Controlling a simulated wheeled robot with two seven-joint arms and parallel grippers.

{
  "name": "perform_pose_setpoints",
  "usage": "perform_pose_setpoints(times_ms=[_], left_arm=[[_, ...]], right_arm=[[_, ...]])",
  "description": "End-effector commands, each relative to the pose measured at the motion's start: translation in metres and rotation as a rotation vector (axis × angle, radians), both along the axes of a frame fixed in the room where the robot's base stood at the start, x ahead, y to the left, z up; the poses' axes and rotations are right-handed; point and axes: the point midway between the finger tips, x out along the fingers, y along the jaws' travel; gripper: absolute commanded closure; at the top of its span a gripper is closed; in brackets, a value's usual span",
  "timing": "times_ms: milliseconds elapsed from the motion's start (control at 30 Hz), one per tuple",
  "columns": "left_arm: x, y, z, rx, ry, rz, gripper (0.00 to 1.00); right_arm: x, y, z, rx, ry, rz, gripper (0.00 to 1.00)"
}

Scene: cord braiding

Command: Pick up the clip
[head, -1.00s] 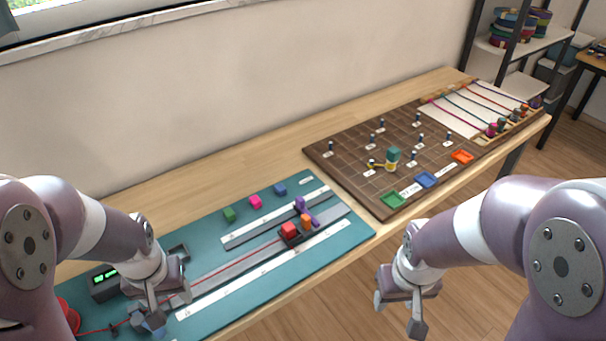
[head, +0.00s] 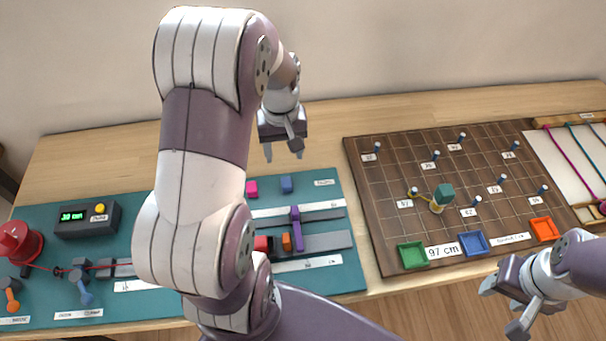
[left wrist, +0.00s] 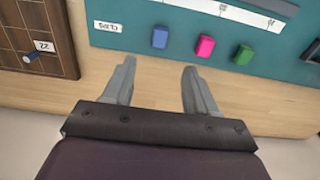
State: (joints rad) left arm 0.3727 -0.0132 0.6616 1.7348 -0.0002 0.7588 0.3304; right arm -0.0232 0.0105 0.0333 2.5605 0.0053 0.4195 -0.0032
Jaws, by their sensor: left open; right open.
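Three small clips stand in a row near the back edge of the teal mat (head: 330,180): a blue clip (head: 286,184), a pink clip (head: 252,188) and a green one, which my left arm hides in the head view. The left wrist view shows the blue clip (left wrist: 160,38), pink clip (left wrist: 205,46) and green clip (left wrist: 243,55) beside a printed label. My left gripper (head: 283,152) is open and empty, above the wood strip behind the mat, with its fingers apart from the clips. My right gripper (head: 503,307) is open and empty beyond the table's front edge.
On the mat, a purple piece (head: 296,228), an orange block (head: 287,242) and a red block (head: 262,244) sit at the rail. A display box (head: 87,219) and red spool (head: 18,243) stand left. A brown pegboard (head: 385,225) lies right. The back wood strip is clear.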

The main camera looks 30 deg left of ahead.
Motion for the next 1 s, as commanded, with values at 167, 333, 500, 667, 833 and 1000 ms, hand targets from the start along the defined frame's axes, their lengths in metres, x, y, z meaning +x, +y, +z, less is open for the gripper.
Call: perform_pose_setpoints(times_ms=[167,333,500,667,833,1000], left_arm=[[-0.001,-0.001,-0.041,-0.002,0.004,-0.002,0.43],[-0.001,-0.001,-0.061,-0.001,0.002,-0.002,0.43],[-0.002,-0.003,-0.093,-0.001,0.003,-0.003,0.43],[-0.001,-0.002,-0.108,0.0,0.0,-0.003,0.43],[-0.001,-0.002,-0.108,0.001,-0.001,-0.003,0.43],[-0.001,-0.002,-0.108,0.001,-0.001,-0.003,0.95]], right_arm=[[0.0,0.0,-0.002,0.0,0.0,0.0,0.49],[0.0,0.0,-0.001,0.0,0.0,0.0,0.49],[0.0,0.0,0.0,0.0,-0.001,0.0,0.49],[0.0,0.0,0.0,0.0,0.0,0.0,0.49],[0.0,0.0,0.0,0.0,0.0,0.0,0.49],[0.0,0.0,0.0,0.0,0.0,0.0,0.49]])
